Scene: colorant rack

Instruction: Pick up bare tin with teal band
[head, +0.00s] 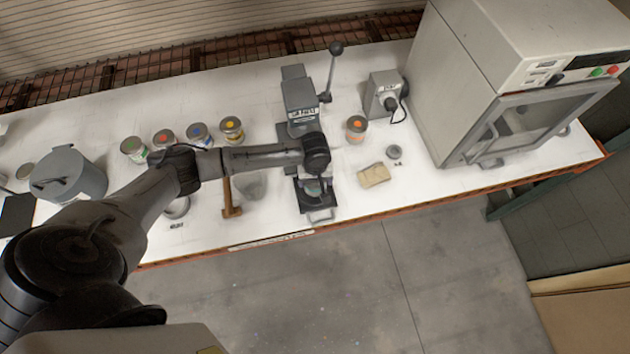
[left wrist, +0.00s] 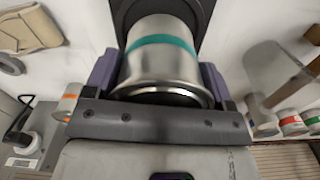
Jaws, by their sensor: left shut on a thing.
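The bare tin with the teal band (left wrist: 165,62) is silver metal and fills the middle of the left wrist view. My left gripper (left wrist: 158,85) is shut on it, with one purple-grey finger on each side. In the head view my left gripper (head: 316,186) is at the front of the grey press, over its dark base plate (head: 302,196), and mostly hides the tin. Whether the tin touches the plate is not clear. My right gripper is not in view.
The grey press (head: 299,95) with its lever stands just behind. Several banded tins (head: 197,134) stand to the left, one orange-banded tin (head: 356,129) to the right. A tan sponge-like block (head: 374,175) lies at right. A large oven-like box (head: 500,75) stands farther right.

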